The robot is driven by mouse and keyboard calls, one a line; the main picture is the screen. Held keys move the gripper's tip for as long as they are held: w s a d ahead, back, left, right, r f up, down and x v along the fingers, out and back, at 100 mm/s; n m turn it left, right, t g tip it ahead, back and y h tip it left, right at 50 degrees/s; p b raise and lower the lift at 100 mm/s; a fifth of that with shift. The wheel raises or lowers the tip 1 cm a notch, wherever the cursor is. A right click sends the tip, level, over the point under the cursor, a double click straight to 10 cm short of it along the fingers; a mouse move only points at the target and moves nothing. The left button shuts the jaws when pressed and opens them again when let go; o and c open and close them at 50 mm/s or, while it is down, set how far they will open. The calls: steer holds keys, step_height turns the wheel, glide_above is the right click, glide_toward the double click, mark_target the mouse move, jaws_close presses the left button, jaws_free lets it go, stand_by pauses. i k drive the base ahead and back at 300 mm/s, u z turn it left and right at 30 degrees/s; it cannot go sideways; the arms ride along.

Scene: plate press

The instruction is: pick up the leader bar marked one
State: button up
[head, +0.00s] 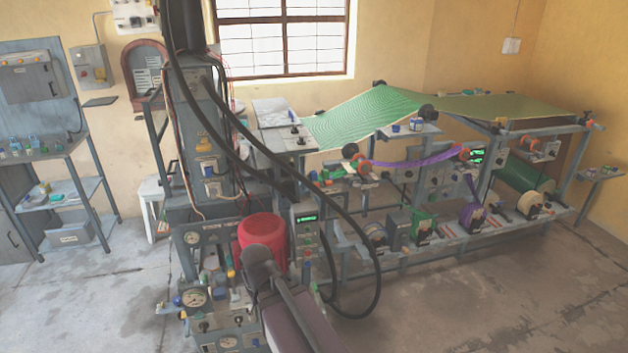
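I cannot pick out a leader bar marked one in the head view; the small parts on the machine are too small for any marking to be read. My gripper does not show clearly anywhere in this view, so I cannot see its fingers or whether it holds anything. The long machine frame (405,262) stands right of centre. A green sheet (370,115) slopes over its top and a purple band (425,160) runs below it. Several spools and small coloured parts sit on its lower shelf.
A red drum (262,232) and a panel with gauges (193,297) stand at the front centre. Black hoses (377,262) loop in front of the machine. A shelf rack (62,190) stands at the left wall. The floor (480,310) at the front right is clear.

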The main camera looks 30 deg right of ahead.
mark_target(313, 175)
steer(key=z, duration=0.05)
steer(key=k, duration=0.65)
steer(key=u, duration=0.25)
steer(key=i, duration=2)
steer(key=z, duration=0.55)
